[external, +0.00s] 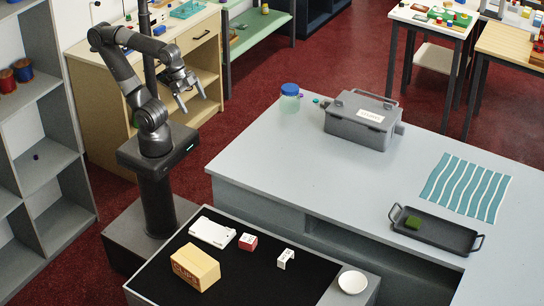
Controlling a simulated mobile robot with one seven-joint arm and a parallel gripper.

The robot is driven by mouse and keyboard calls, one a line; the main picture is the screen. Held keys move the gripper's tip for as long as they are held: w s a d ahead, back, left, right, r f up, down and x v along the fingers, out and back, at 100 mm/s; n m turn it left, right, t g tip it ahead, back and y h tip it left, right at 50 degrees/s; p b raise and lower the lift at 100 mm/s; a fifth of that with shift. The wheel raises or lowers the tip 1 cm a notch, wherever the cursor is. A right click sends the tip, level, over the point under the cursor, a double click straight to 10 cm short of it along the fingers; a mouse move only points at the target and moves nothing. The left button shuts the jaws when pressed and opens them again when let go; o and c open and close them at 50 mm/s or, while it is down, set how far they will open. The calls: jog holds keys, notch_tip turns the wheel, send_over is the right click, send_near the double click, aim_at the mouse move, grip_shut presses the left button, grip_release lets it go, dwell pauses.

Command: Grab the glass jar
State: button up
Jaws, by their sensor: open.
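The glass jar (289,103) is pale and clear, with a blue lid (290,89). It stands upright on the grey counter (255,150), near its far left edge. My gripper (194,105) is open and empty. It is in the air to the left of the counter, with its two fingers pointing down. It is well apart from the jar, which lies to its right in the picture.
A grey case (355,135) with a handle stands right of the jar, with small coloured pieces between them. A striped cloth (466,188) and a dark tray (436,234) lie further right. A black-topped table (235,278) with boxes stands in front.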

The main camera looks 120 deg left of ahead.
jog(key=w+a+r+n+t+y, duration=0.25)
jog(key=w+a+n+t, duration=0.2)
jog(key=w+a, duration=1)
jog(key=w+a+n+t+y, duration=0.25)
jog(key=w+a+y, duration=0.2)
jog(key=a, duration=0.45)
jog(key=s+a+f+n+y, duration=0.25)
jog(key=a+y, duration=0.35)
jog(key=a, duration=0.6)
send_near(290, 101)
jog(key=shift+m, duration=0.25)
jog(key=a, duration=0.2)
jog(key=a+f, duration=0.1)
jog(key=a, duration=0.1)
jog(key=a+f, duration=0.1)
jog(key=shift+s+a+f, duration=0.15)
jog(key=shift+s+a, duration=0.1)
jog(key=shift+a, duration=0.15)
jog(key=shift+w+a+f, duration=0.1)
jog(key=shift+f, duration=0.05)
jog(key=x, duration=0.7)
jog(key=shift+w, duration=0.1)
